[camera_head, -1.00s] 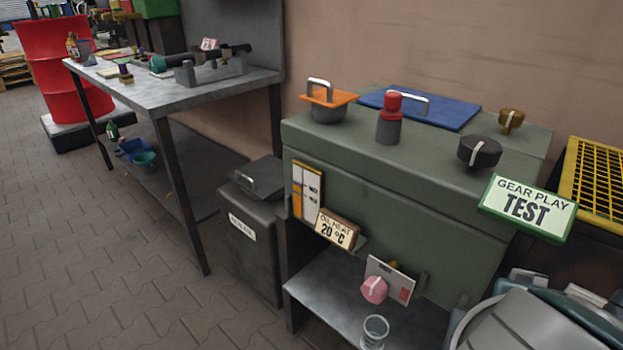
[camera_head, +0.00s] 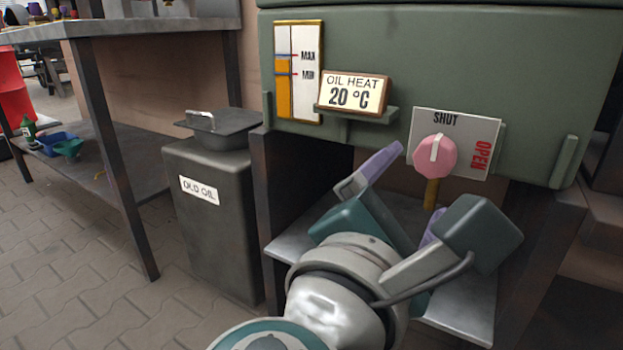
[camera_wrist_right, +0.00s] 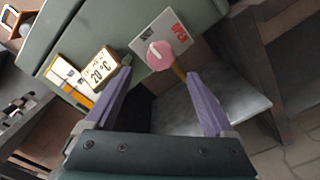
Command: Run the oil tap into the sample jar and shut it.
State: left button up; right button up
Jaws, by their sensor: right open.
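The oil tap's pink knob (camera_head: 435,154) sits on a white plate (camera_head: 481,143) marked SHUT and OPEN. Its white pointer stands upright, toward SHUT. A brass spout (camera_head: 431,194) hangs below it. My right gripper (camera_head: 412,190) is open in front of the shelf, its purple fingers pointing toward the tap. In the right wrist view the knob (camera_wrist_right: 160,54) lies just beyond the fingertips (camera_wrist_right: 158,75), between them and apart from both. The sample jar does not show now; my gripper covers much of the shelf. My left gripper is out of view.
The green housing (camera_head: 400,60) carries a level gauge (camera_head: 298,72) and an OIL HEAT 20 °C sign (camera_head: 353,94). The grey shelf (camera_head: 462,308) lies below. An OLD OIL bin (camera_head: 210,215) stands left, near a workbench (camera_head: 100,28). Floor between them is free.

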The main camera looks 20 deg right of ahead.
aim_at(433, 163)
jog(key=b+x, duration=0.3)
jog(key=x, duration=0.6)
jog(key=shift+s+f+b, duration=0.1)
jog(key=shift+f+b, duration=0.05)
jog(key=shift+b, duration=0.2)
jog(key=shift+w+d, duration=0.35)
jog(key=shift+d, duration=0.05)
